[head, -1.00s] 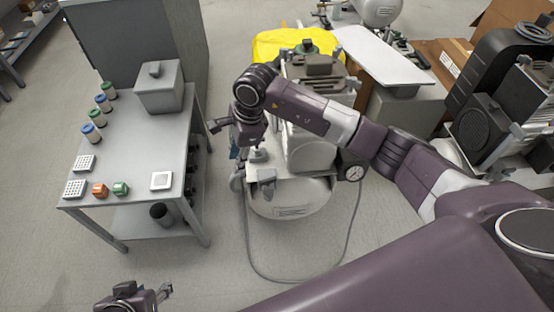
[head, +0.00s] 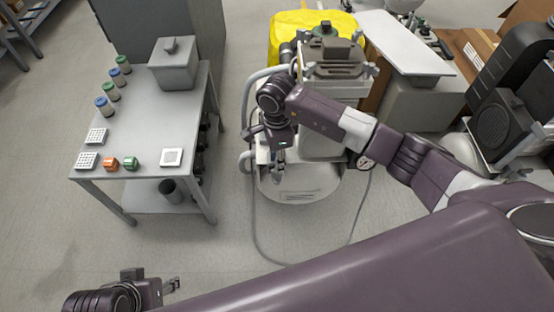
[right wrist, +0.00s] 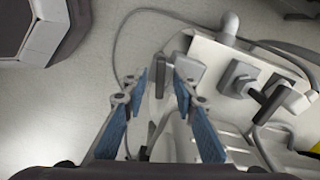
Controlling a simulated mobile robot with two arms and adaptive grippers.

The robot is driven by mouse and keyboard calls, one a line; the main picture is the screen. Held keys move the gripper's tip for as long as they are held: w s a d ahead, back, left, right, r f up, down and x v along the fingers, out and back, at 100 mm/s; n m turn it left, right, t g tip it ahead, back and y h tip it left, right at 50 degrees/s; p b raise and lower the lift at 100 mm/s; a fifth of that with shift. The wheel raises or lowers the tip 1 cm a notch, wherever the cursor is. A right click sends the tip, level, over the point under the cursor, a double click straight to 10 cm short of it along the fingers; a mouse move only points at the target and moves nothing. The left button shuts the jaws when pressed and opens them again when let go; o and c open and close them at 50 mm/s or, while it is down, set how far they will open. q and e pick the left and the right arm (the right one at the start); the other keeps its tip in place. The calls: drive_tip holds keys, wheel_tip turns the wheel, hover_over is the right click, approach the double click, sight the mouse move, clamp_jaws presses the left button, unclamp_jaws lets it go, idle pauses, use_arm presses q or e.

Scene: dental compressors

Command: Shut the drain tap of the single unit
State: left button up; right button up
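The single unit (head: 300,188) is a pale compressor with a round tank, standing on the floor in the middle of the head view. My right gripper (head: 278,163) points down at the tank's front left. In the right wrist view, my right gripper (right wrist: 160,88) is open, its blue-padded fingers apart. A dark lever (right wrist: 162,76) beside a grey block shows between and beyond the fingertips; contact is not visible. A second black handle (right wrist: 272,98) sits on the pale panel to the right. I cannot tell which is the drain tap. My left gripper (head: 172,285) is at the bottom left, empty.
A grey table (head: 140,130) with jars, small blocks and a lidded box (head: 173,68) stands left. A hose (head: 262,245) loops on the floor before the unit. A yellow cover (head: 290,25) is behind it. Black equipment (head: 505,120) stands right. Floor between table and unit is clear.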

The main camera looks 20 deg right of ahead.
drive_tip(key=shift+c, duration=0.2)
clamp_jaws()
drive_tip(key=shift+r, duration=0.1)
drive_tip(key=shift+d+m+p, duration=0.1)
drive_tip(key=shift+m+p, duration=0.25)
drive_tip(key=shift+m, duration=1.25)
drive_tip(key=shift+o, duration=0.2)
unclamp_jaws()
